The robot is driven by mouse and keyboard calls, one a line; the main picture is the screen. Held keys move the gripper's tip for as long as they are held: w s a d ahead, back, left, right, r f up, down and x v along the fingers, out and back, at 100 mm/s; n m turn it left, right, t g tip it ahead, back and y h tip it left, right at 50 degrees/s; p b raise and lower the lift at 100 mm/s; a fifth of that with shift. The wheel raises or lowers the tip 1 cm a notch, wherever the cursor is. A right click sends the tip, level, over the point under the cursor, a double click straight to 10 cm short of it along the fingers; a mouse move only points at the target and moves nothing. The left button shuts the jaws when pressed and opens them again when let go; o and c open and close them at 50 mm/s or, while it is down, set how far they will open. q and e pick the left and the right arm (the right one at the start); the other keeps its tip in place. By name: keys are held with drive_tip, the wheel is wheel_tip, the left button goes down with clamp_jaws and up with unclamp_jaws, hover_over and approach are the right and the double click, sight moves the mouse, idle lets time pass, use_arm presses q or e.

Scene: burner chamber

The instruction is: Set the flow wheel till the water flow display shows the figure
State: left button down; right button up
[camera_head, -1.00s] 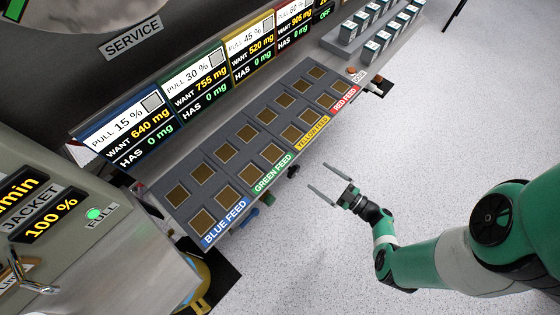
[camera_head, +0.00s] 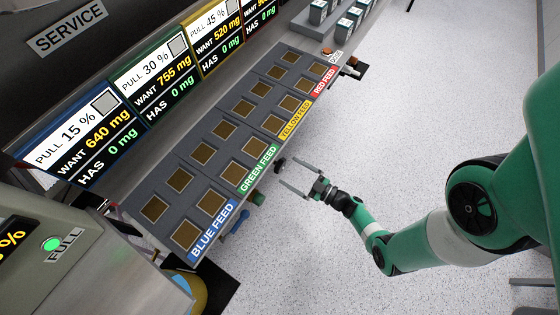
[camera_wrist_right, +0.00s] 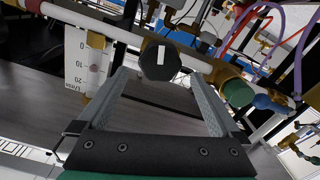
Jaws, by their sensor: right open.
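A black knob with a white mark (camera_wrist_right: 158,60), which looks like the flow wheel, faces me in the right wrist view. It also shows in the head view as a small dark round thing (camera_head: 280,164) under the console's front edge, by the green feed label. My right gripper (camera_head: 287,172) is open and empty, its fingertips close to the knob. In the wrist view the knob appears between the fingertips (camera_wrist_right: 158,82); I cannot tell whether they touch it. A white scale marked 0, 10, 20 l/min (camera_wrist_right: 76,70) stands left of it. No water flow figure is readable. My left gripper is out of view.
The console (camera_head: 172,155) with square feed pads lies left of my right arm. Pipes, a brass fitting (camera_wrist_right: 232,82) and a blue valve (camera_wrist_right: 272,103) crowd the knob's right side. A steel cabinet with a green FULL lamp (camera_head: 52,244) stands lower left. The floor at right is clear.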

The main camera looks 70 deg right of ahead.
sight(283, 167)
drive_tip(key=b+x, duration=0.1)
drive_tip(key=x, duration=0.3)
drive_tip(key=shift+w+f, duration=0.15)
drive_tip(key=shift+w, duration=0.05)
drive_tip(key=shift+w+d, duration=0.2)
drive_tip(key=shift+w, duration=0.35)
drive_tip(key=shift+c, duration=0.2)
drive_tip(key=c, duration=1.3)
drive_tip(key=shift+o, duration=0.2)
